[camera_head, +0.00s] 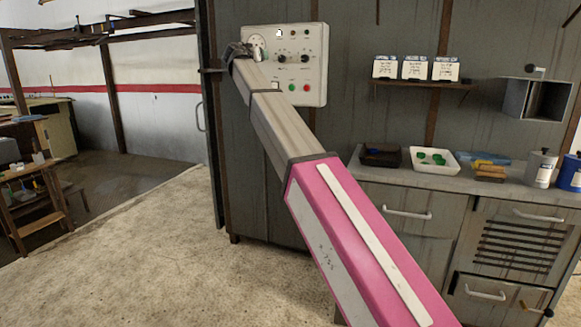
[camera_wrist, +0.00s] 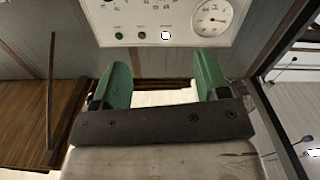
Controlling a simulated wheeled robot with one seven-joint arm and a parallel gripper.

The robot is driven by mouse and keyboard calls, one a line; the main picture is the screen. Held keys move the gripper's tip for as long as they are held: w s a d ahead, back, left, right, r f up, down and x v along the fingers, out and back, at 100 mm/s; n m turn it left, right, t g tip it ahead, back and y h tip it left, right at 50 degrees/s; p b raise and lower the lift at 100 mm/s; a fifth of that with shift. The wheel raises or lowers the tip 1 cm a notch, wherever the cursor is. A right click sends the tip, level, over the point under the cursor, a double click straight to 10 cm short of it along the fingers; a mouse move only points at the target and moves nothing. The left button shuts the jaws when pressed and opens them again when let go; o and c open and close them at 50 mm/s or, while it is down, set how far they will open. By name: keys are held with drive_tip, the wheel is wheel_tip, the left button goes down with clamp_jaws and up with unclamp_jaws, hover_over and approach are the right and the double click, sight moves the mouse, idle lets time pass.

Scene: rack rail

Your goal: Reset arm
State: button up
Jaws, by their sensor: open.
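My arm reaches from the lower right to the upper left in the head view, in pink and grey sections. My gripper (camera_head: 238,50) is at its far end, by the left edge of a pale control panel (camera_head: 315,60) on the cabinet. In the wrist view my gripper (camera_wrist: 164,82) shows two green fingertips well apart, with nothing held between them. The panel (camera_wrist: 150,32) appears above the fingers there, with its round gauge (camera_wrist: 214,18) at upper right. Whether the fingers touch the panel cannot be told.
A grey counter (camera_head: 470,188) at right holds a dark box (camera_head: 381,155), a white tray (camera_head: 434,168) and cans (camera_head: 541,168). Open concrete floor (camera_head: 150,265) lies at left. A wooden cart (camera_head: 35,205) stands far left.

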drive_tip(key=s+d+f+g+y, duration=0.1)
drive_tip(key=s+d+f+g, duration=0.45)
drive_tip(key=f, duration=1.05)
drive_tip(key=s+d+f+n, duration=0.1)
drive_tip(key=s+d+f, duration=0.1)
drive_tip(key=d+f, duration=1.05)
drive_tip(key=s+d+f+g+y, duration=0.1)
drive_tip(key=s+d+f+g, duration=0.25)
drive_tip(key=f, duration=1.65)
drive_tip(key=s+d+f+g+y, duration=0.2)
drive_tip(key=s+d+f+g, duration=0.2)
drive_tip(key=s+f, duration=0.9)
drive_tip(key=s+d+f+n+g+y, duration=0.1)
drive_tip(key=s+d+f+g, duration=0.3)
drive_tip(key=s+f, duration=1)
drive_tip(key=s+d+y, duration=0.1)
drive_tip(key=s+d, duration=0.2)
drive_tip(key=s, duration=0.2)
drive_tip(key=shift+s+f, duration=0.3)
